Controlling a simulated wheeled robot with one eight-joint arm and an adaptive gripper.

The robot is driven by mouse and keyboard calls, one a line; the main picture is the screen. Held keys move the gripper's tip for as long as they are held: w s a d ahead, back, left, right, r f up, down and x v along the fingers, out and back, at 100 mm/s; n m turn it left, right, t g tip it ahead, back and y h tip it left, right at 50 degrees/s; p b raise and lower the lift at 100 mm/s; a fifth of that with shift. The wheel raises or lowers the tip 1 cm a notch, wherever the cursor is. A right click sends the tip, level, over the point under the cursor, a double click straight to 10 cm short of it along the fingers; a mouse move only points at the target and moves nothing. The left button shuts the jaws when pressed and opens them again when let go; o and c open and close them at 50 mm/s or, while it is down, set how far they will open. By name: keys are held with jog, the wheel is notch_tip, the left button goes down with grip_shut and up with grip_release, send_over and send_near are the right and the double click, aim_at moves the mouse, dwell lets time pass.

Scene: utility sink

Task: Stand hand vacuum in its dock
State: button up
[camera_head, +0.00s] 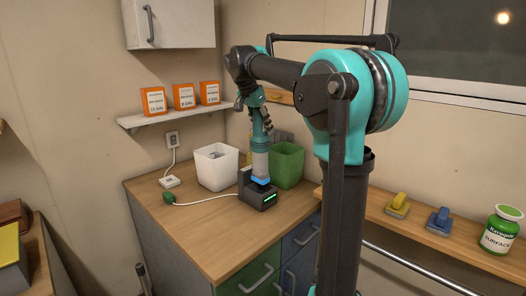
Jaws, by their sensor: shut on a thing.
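The hand vacuum (260,160) is upright, with a teal upper part and a grey lower body. My gripper (263,121) comes down from above and is shut on its upper part. The black dock (257,197) stands on the wooden counter directly beneath, with a raised back at left and a green light on its front. The vacuum's lower end, with a blue part, is at the dock; I cannot tell whether it is seated or just above. My fingers hide part of the vacuum's top.
A white bin (214,168) stands left of the dock and a green bin (287,164) close behind at right. The front counter (203,237) is clear. Brushes (439,221) and a jar (501,230) sit at right.

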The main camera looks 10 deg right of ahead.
aim_at(256, 131)
notch_tip(256, 131, down, 9)
jog(key=shift+r, duration=0.1)
dwell(0.4)
jog(key=o, duration=1.3)
jog(key=shift+c, duration=0.2)
jog(key=v, duration=1.2)
